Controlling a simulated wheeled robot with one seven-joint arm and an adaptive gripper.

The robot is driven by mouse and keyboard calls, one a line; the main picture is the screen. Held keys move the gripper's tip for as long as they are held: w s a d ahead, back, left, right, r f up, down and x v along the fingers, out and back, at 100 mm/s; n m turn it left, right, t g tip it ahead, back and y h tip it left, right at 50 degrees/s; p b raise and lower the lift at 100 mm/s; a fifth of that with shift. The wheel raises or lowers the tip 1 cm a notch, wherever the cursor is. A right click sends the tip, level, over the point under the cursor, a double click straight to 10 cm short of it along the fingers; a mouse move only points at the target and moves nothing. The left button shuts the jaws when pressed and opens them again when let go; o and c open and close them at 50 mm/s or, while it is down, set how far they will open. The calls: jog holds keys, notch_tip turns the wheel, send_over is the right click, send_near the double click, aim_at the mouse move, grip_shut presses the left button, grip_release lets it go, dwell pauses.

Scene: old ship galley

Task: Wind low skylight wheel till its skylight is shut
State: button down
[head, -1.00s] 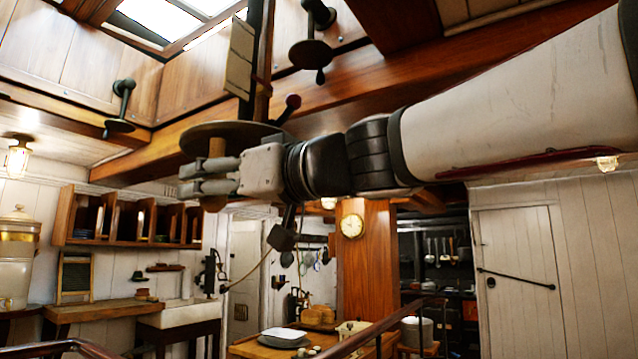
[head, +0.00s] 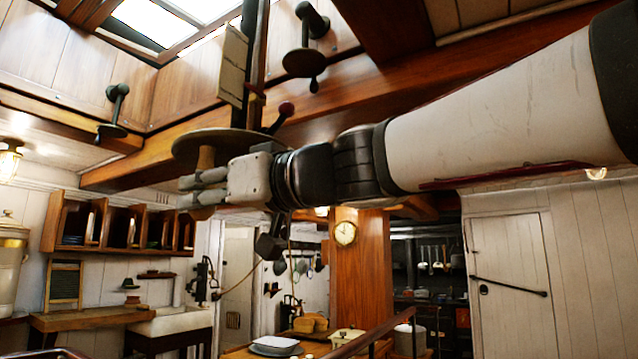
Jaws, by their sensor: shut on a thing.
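The low skylight wheel (head: 235,138) is a dark flat disc seen nearly edge-on, hanging below the skylight beam at the upper left of centre. A wooden handle (head: 206,156) hangs down from its left part. My gripper (head: 197,190) is shut on this handle, its fingers pointing left just under the disc; they hide part of the handle. A dark upright post and a red-knobbed lever (head: 281,116) stand by the wheel. The skylight (head: 165,20) shows bright panes at the top left; I cannot tell how far it is open.
Two other dark cranked wheels hang nearby, one at left (head: 112,131) and one above right (head: 311,64). A wooden beam (head: 120,174) runs close behind my gripper. Below are a table with plates (head: 275,346), a rail (head: 385,330) and a clock post (head: 362,265).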

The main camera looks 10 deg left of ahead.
jog(key=w+a, duration=0.7)
jog(key=a, duration=0.1)
jog(key=w+d+b, duration=0.2)
jog(key=w+d, duration=0.3)
jog(key=w, duration=0.4)
jog(key=s+b+v, duration=0.1)
jog(key=b+v, duration=1.1)
jog(key=v, duration=0.2)
jog(key=shift+a, duration=0.3)
jog(key=shift+s+r, duration=0.1)
